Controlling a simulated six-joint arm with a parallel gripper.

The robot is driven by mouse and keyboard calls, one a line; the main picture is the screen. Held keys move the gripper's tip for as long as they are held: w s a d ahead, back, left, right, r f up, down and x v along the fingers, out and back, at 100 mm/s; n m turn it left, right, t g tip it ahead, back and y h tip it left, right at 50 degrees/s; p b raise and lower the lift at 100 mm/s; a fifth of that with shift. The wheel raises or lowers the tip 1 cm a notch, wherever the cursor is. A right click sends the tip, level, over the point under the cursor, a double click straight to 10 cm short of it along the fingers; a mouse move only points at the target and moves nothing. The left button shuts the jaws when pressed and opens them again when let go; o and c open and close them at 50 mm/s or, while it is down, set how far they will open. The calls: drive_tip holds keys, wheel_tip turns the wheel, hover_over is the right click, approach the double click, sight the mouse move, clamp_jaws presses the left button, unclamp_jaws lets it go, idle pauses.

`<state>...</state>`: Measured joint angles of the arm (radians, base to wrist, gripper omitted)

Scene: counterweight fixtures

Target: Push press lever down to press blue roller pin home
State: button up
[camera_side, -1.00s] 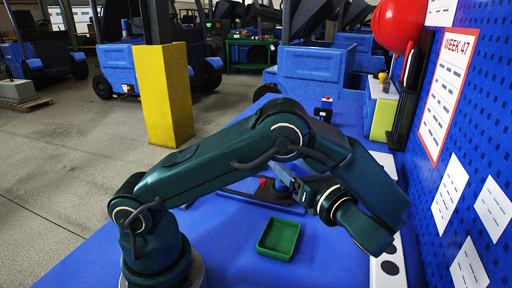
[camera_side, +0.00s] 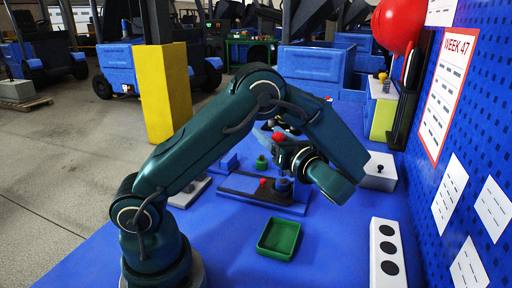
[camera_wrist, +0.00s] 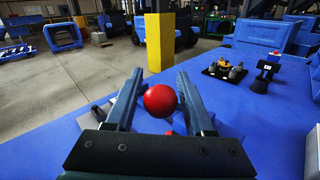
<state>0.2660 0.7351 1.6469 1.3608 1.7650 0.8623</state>
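A round red knob (camera_wrist: 160,100) shows between my fingers in the wrist view. It also shows in the side view (camera_side: 278,137), beside the fingers and above the dark fixture plate (camera_side: 240,193). It looks like the press lever's knob, but the arm joining it to the fixture is hidden. My gripper (camera_wrist: 159,72) is open, with a visible gap on both sides of the knob. In the side view my gripper (camera_side: 270,138) is raised above the fixture. A dark blue cylinder (camera_side: 284,187), perhaps the roller pin, stands at the fixture's right end, beside a small red part (camera_side: 263,182).
A green tray (camera_side: 262,251) lies in front of the fixture. A white block with dark round spots (camera_side: 375,250) is at right, and a white box with a knob (camera_side: 386,180) stands behind it. A green piece (camera_side: 262,163) is behind the fixture. The blue table front is clear.

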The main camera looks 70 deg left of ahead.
clamp_jaws()
drive_tip(key=shift+f, duration=0.1)
idle(1.1)
